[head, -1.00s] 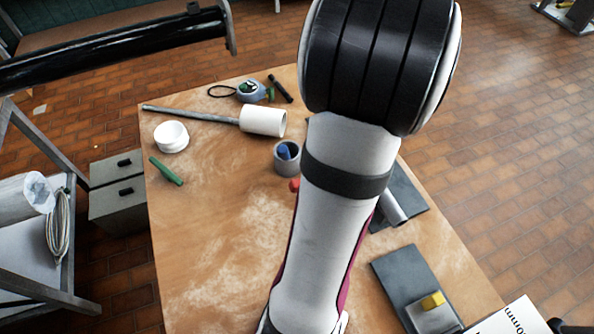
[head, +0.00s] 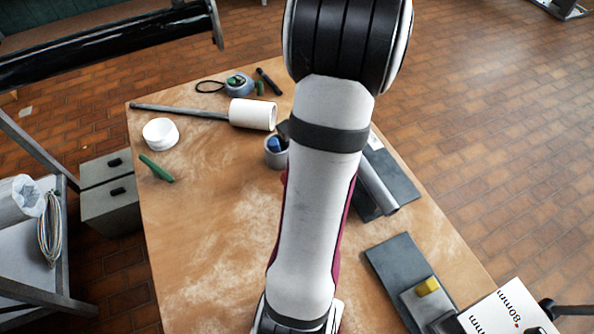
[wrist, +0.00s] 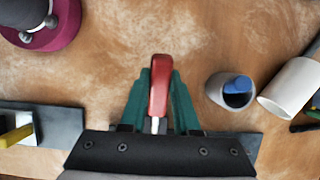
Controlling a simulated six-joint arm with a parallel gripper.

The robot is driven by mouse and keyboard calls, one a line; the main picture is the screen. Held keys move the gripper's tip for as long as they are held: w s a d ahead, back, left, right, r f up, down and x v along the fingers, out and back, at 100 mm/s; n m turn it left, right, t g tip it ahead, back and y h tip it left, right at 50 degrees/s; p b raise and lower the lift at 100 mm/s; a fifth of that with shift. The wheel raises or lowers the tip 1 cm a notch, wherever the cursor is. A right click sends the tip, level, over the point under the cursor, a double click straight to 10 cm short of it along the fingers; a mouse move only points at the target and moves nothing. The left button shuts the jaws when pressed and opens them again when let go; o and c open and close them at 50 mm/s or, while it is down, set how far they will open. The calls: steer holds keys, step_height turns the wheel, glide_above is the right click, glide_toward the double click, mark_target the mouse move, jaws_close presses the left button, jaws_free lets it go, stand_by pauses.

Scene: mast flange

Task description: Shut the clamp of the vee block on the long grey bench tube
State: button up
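A grey tube (head: 377,188) lies on a dark grey plate (head: 398,174) on the right of the bench in the head view, partly hidden by my arm. The vee block and clamp jaw cannot be made out there. In the wrist view a red lever handle (wrist: 158,84) with a pale metal neck stands between the green fingers of my gripper (wrist: 160,88). The fingers lie close against it on both sides, with no clear gap, and its rounded end sticks out past their tips. The dark plate edge (wrist: 250,140) shows behind the gripper body. My gripper is hidden in the head view.
A second dark plate (head: 397,262) with a yellow-topped block (head: 427,286) lies nearer. A grey cup (head: 274,158) with a blue item stands close to my arm. A white-headed mallet (head: 252,114), white round tub (head: 161,134) and green marker (head: 157,168) lie left. The bench's left middle is clear.

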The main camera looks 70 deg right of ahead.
jaws_close()
stand_by(1.0)
